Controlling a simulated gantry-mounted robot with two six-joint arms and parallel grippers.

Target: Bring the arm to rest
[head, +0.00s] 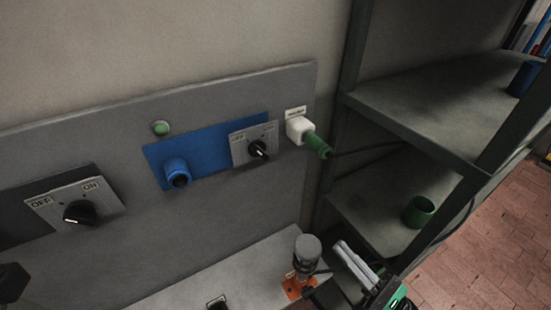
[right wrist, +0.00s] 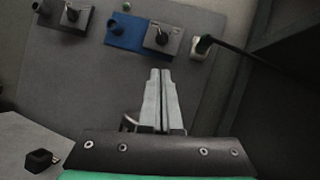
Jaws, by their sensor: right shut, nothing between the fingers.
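My right gripper (head: 343,247) shows in the lower right of the head view, in front of the shelf unit and just right of an orange-based device. Its pale fingers are together with nothing between them. In the right wrist view the shut fingers (right wrist: 160,75) point toward the grey wall panel, apart from it.
The wall panel (head: 120,130) carries a blue plate (head: 208,140), black rotary knobs and a white socket (head: 297,128) with a green plug (head: 318,146). A grey-topped device (head: 306,252) stands on the bench (head: 255,270). A green cup (head: 418,211) sits on the shelf.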

